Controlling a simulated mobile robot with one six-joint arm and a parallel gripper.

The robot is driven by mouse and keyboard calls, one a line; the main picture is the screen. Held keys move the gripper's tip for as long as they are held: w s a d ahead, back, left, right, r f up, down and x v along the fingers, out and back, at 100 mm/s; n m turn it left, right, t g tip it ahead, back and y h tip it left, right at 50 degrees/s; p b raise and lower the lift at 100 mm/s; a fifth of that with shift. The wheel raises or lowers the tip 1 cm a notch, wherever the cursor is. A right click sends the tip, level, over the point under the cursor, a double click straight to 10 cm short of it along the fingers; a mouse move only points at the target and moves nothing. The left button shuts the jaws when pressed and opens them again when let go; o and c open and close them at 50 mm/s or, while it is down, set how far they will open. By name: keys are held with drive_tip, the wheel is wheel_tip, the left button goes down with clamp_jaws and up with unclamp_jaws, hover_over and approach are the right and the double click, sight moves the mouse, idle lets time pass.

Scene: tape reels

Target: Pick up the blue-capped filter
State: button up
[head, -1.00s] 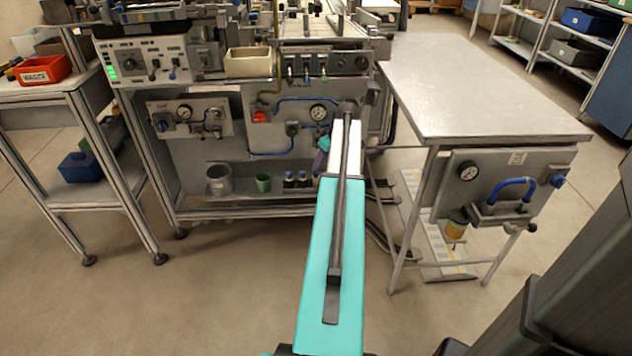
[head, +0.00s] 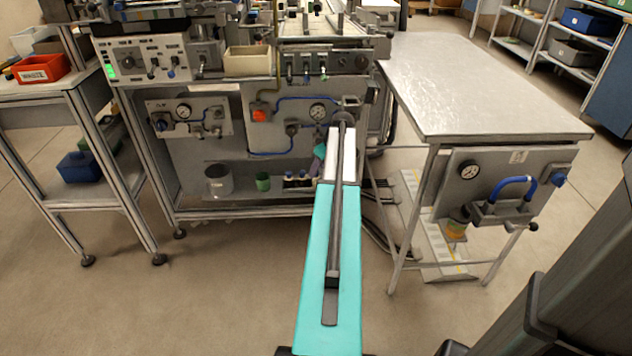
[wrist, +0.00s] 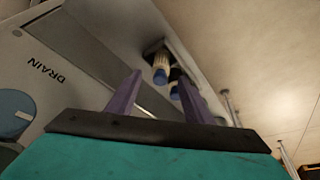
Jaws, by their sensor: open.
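Two small cylinders with blue ends show in the wrist view: a cream-bodied blue-capped filter (wrist: 160,69) and a darker one (wrist: 175,88) beside it. They sit at a dark holder, beyond my fingertips. In the head view small bottle-like items (head: 289,180) stand on the lower shelf of the bench; they look like the same group, but are too small to be sure. My gripper (wrist: 158,79) has two purple fingers spread apart, with nothing between them. The cream filter appears between the fingertips but farther off. In the head view the gripper (head: 320,152) is partly hidden by my arm.
A grey cup (head: 218,181) and a green cup (head: 263,182) stand left on the same shelf. The bench panel (head: 190,118) with gauges and blue hoses rises above. A metal table (head: 470,85) stands right.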

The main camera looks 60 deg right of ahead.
sight(316, 179)
drive_tip(key=shift+x, duration=1.6)
drive_tip(key=shift+a, duration=0.1)
drive_tip(key=c, duration=1.1)
